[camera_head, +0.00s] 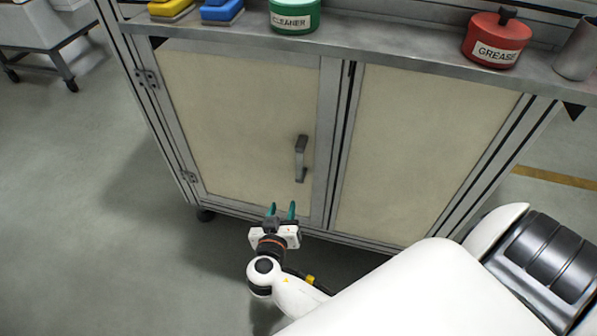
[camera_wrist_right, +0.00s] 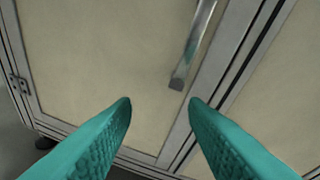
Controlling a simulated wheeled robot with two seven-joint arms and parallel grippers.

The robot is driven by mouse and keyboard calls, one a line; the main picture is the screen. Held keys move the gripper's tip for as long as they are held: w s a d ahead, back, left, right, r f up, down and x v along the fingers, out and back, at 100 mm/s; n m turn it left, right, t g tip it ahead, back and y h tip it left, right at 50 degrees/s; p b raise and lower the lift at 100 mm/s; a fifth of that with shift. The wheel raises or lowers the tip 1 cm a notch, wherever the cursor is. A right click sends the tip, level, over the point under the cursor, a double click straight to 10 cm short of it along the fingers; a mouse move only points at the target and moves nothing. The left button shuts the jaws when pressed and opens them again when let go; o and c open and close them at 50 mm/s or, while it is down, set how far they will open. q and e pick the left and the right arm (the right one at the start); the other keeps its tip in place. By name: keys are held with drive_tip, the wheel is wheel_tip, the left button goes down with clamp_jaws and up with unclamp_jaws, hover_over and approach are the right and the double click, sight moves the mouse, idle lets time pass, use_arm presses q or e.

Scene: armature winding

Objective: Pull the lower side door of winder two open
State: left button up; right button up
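The lower side door (camera_head: 235,120) is a cream panel in a grey metal frame, hinged on its left side. It looks shut in the head view. Its vertical grey handle (camera_head: 300,158) is near the door's right edge. My right gripper (camera_head: 282,209) is open and empty, below and a little left of the handle. In the right wrist view, the teal fingers (camera_wrist_right: 160,102) are spread apart, and the handle (camera_wrist_right: 195,45) is ahead of them, its lower end above the gap. No contact with the handle shows. My left gripper is not in view.
A second cream panel (camera_head: 425,150) without a visible handle is to the right of the door. A metal shelf above carries a green cleaner tin (camera_head: 294,16), a red grease tin (camera_head: 496,40) and blue and yellow blocks. The floor (camera_head: 80,210) at left is clear.

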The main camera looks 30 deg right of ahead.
sight(299, 159)
wheel_tip(299, 159, up, 7)
drive_tip(key=d+m+h+b, duration=0.1)
drive_tip(key=m+h+b, duration=0.1)
drive_tip(key=m+h, duration=0.25)
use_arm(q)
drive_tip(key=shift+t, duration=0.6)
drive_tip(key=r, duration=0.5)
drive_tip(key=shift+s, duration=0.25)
use_arm(e)
drive_tip(key=shift+t+y, duration=0.3)
drive_tip(key=shift+y, duration=0.15)
drive_tip(key=x, duration=1.1)
drive_tip(key=shift+w+d, duration=0.15)
drive_tip(key=shift+d, duration=0.25)
clamp_jaws()
